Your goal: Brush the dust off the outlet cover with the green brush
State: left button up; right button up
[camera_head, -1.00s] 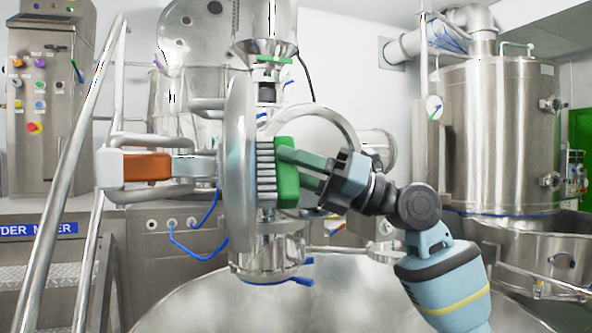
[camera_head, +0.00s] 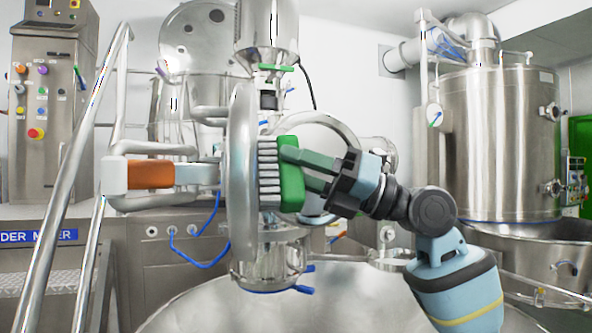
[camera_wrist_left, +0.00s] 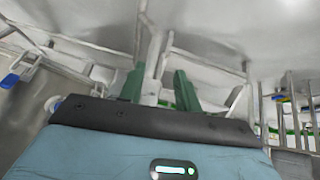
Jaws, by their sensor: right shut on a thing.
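The outlet cover (camera_head: 238,120) is a round steel disc seen nearly edge-on in the head view. It stands upright, with an orange grip (camera_head: 150,174) on a bar at its left. The green brush (camera_head: 291,175) is upright at its right, its grey bristles at the disc's right face; they seem to touch it. My right gripper (camera_head: 302,170) is shut on the brush's green body from the right. No dust can be made out. My left gripper (camera_wrist_left: 160,90) shows only in the left wrist view, its green fingers apart with nothing clearly between them.
A steel outlet fitting (camera_head: 268,262) with blue levers hangs below the cover, above a wide steel bowl (camera_head: 345,300). A sloping handrail (camera_head: 75,165) and a control cabinet (camera_head: 45,110) are at left. A large steel tank (camera_head: 500,140) stands behind my right arm.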

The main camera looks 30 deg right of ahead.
aim_at(303, 187)
jog(key=shift+s+a, duration=0.15)
jog(key=shift+s, duration=0.45)
jog(key=shift+s+a, duration=0.4)
jog(key=shift+s, duration=0.25)
jog(key=shift+s+a, duration=0.35)
jog(key=shift+s, duration=0.3)
jog(key=shift+s+a, duration=0.25)
jog(key=shift+s, duration=0.2)
pick_arm(q)
jog(key=shift+r, duration=0.1)
pick_arm(e)
jog(key=shift+s+a, duration=0.5)
jog(key=shift+s, duration=0.4)
jog(key=shift+s+a, duration=0.45)
jog(key=shift+s, duration=0.4)
pick_arm(q)
jog(key=shift+w, duration=0.1)
jog(key=shift+w+r+p, duration=0.35)
jog(key=shift+r+p, duration=0.2)
pick_arm(e)
jog(key=shift+w+a+r, duration=0.1)
jog(key=shift+r, duration=0.5)
